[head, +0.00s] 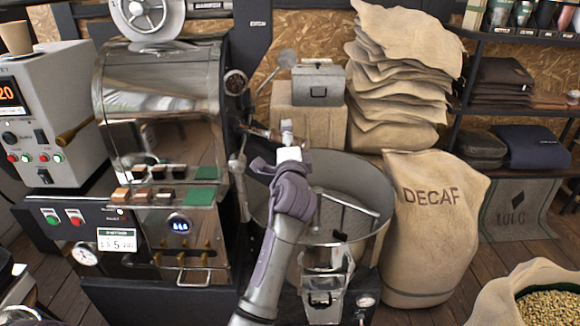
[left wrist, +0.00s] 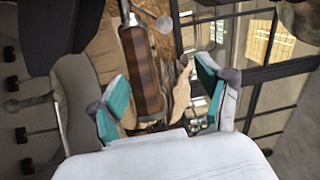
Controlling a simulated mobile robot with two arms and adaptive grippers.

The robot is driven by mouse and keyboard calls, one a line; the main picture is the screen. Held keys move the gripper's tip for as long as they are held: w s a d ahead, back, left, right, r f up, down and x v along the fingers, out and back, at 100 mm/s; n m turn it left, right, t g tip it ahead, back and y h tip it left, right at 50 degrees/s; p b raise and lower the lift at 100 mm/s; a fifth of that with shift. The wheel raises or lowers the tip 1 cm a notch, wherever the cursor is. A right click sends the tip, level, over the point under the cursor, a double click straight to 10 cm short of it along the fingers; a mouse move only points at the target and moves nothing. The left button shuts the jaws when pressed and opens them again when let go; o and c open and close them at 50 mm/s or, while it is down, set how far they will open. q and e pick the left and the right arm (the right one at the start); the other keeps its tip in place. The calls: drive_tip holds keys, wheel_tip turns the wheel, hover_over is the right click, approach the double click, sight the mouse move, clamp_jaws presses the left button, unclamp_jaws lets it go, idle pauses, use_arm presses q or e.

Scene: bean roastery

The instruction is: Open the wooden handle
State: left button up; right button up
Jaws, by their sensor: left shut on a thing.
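The wooden handle (head: 261,131) is a short brown grip on the front right side of the shiny metal roaster (head: 165,75), above the round cooling pan (head: 345,175). In the left wrist view the handle (left wrist: 142,75) stands nearly upright between the teal finger pads, closer to the left pad, with a metal stem at its top. My left gripper (head: 274,143) reaches up to it and is shut on it; the fingers partly hide the handle in the head view. My right gripper is in neither view.
A white control machine (head: 50,105) with another wooden handle (head: 76,131) stands at the left. A DECAF sack (head: 430,235) and stacked sacks (head: 400,75) are right of the pan. A sack of beans (head: 545,300) stands at the lower right.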

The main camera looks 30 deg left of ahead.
use_arm(q)
drive_tip(key=r+v, duration=0.1)
drive_tip(key=v, duration=1)
drive_tip(key=shift+f, duration=0.35)
drive_tip(key=shift+s, duration=0.1)
idle(0.4)
